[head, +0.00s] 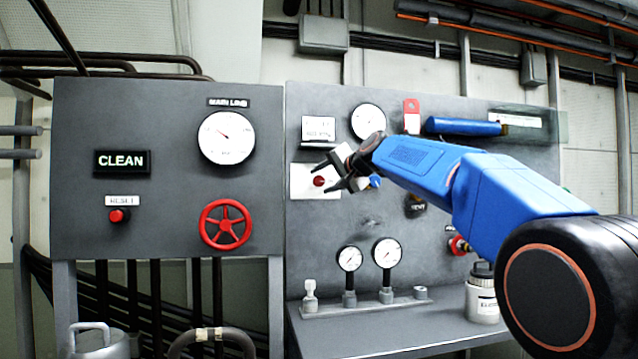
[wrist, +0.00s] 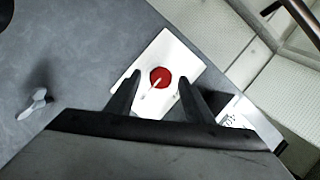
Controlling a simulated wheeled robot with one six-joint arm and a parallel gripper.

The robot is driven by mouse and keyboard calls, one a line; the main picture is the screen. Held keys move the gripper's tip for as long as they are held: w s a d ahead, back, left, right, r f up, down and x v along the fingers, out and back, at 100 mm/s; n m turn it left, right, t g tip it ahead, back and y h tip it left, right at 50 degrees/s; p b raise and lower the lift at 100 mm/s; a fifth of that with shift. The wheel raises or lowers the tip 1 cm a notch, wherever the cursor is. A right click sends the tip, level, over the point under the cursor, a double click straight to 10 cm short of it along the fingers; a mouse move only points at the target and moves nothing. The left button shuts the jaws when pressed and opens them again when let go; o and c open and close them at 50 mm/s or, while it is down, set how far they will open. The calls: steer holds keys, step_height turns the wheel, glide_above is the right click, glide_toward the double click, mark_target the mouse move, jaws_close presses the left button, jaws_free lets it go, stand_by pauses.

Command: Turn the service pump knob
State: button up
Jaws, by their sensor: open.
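A round red knob (head: 319,181) sits on a white square plate (head: 298,181) on the right grey panel. In the wrist view the red knob (wrist: 160,76) has a thin white line slanting across its lower part, and the white plate (wrist: 172,50) is turned. No pump label on the knob is readable. My gripper (head: 327,177) is open in front of the plate. In the wrist view the two dark fingertips of my gripper (wrist: 160,80) stand on either side of the red knob with gaps on both sides. Contact is not visible.
The right panel also holds a gauge (head: 368,121), a red tag (head: 412,116), a blue tool (head: 462,127) and a lower red knob (head: 458,245). Two gauges and a white container (head: 482,294) stand below. The left panel has a red handwheel (head: 225,225).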

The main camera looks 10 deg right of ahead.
mark_target(321, 180)
steer(key=shift+x, duration=1.6)
steer(key=c, duration=1)
steer(key=shift+c, duration=0.2)
